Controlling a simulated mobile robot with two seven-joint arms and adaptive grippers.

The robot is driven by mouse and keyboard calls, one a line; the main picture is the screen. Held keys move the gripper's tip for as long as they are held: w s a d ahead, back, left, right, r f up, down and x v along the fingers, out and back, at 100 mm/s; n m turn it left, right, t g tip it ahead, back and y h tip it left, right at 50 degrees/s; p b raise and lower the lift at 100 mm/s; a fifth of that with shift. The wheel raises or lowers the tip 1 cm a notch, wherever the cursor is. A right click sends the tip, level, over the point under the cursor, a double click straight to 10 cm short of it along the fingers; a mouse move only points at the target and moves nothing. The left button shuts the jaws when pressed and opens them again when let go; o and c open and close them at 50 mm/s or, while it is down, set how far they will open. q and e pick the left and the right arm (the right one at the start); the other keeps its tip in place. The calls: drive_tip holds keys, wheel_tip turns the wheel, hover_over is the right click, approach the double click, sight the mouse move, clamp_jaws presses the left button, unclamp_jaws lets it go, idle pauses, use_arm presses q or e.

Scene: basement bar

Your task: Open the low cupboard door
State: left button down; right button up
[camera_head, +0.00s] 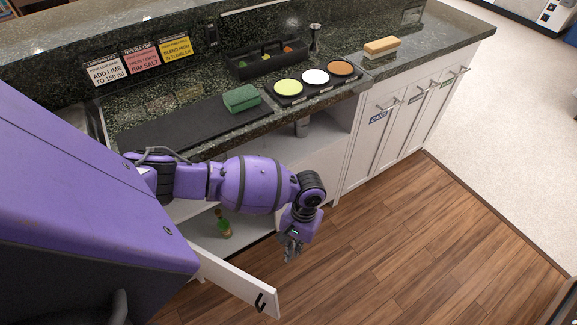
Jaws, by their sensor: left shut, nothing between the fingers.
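The low white cupboard door (235,283) stands swung open at the lower middle, with a dark handle (261,302) near its free edge. Behind it the cupboard interior (255,222) shows, with a small green and brown item (224,228) on its floor. My purple left arm crosses in front of the cupboard and hides part of the opening. My left gripper (291,250) points down, shut and empty, beyond the door's handle end and apart from the handle. My right gripper is not in view.
White pull-out fronts (390,130) with metal handles stand right of the cupboard; one is labelled cans. The dark stone counter (440,45) holds a green sponge (241,98), round colored dishes (314,78) and a black caddy (268,60). Wood floor (420,240) at right is clear.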

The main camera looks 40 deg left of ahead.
use_arm(q)
drive_tip(key=s+d+f, duration=0.1)
drive_tip(key=s+f, duration=0.5)
drive_tip(key=f, duration=0.3)
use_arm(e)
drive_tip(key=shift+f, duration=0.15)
use_arm(q)
drive_tip(key=shift+s, duration=0.2)
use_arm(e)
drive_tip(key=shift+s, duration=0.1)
